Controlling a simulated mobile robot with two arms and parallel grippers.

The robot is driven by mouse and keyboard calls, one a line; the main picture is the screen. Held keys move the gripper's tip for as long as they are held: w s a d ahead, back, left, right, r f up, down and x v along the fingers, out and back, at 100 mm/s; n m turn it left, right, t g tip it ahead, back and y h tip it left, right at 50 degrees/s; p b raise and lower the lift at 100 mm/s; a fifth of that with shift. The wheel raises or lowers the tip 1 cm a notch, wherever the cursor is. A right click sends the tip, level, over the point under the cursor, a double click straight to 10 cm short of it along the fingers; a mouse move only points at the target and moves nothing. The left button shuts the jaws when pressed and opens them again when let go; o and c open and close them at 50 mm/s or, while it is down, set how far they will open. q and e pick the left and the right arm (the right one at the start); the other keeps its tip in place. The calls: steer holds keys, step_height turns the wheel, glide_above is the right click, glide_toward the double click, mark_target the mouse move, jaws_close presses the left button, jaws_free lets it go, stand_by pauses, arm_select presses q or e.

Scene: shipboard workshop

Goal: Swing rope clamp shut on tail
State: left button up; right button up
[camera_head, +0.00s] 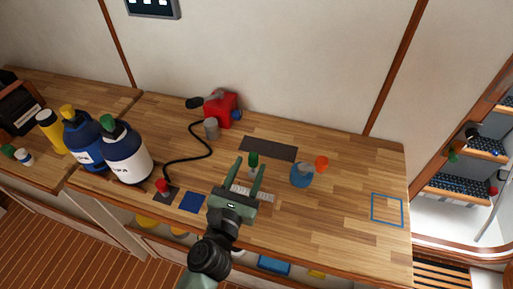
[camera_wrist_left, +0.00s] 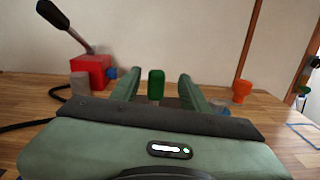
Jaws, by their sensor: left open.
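The rope clamp appears to be the red block (camera_head: 221,109) at the back of the bench, with a black-gripped lever (camera_head: 194,102) pointing left. In the left wrist view the red block (camera_wrist_left: 90,72) shows the lever (camera_wrist_left: 68,27) slanting up and left, away from the block. A black rope (camera_head: 207,150) curves from beside the grey cylinder (camera_head: 211,128) to a red-topped piece on a dark pad. My left gripper (camera_head: 250,164) is open, in front and right of the clamp, apart from it. A green-topped tool (camera_wrist_left: 156,84) stands between or just beyond its fingers; contact is unclear.
Large bottles (camera_head: 126,155) stand at the left. A blue vessel (camera_head: 301,175) and an orange piece (camera_head: 321,162) stand right of my gripper. A dark mat (camera_head: 268,148) lies behind it. The bench's right side is clear around a blue square outline (camera_head: 387,209).

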mark_target(255, 153)
arm_select(q)
steer(key=shift+w+f+n+y, duration=0.25)
steer(key=shift+f+n+y, duration=0.1)
steer(key=shift+n, duration=0.15)
steer(key=shift+w, duration=0.3)
steer(key=p+x, duration=0.1)
steer(key=x, duration=0.6)
steer(key=shift+f, duration=0.1)
